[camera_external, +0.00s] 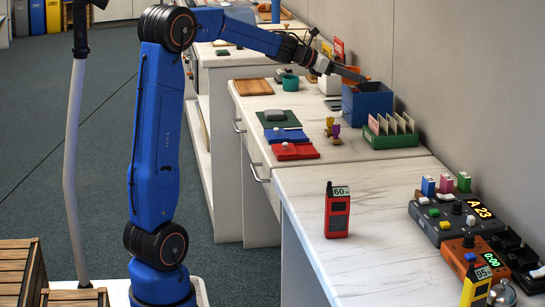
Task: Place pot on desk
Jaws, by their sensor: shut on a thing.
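My gripper (358,75) is at the end of the blue arm, just above the open blue box (367,107) on the far desk section (240,103). It is shut on an orange piece (353,71), which looks like the pot. The fingers cover part of it, so its full shape and whether it touches the box cannot be told. A small teal cup (290,83) stands on the desk left of the gripper.
A red radio (337,212) and several control units (458,217) stand on the near desk, whose middle is clear.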

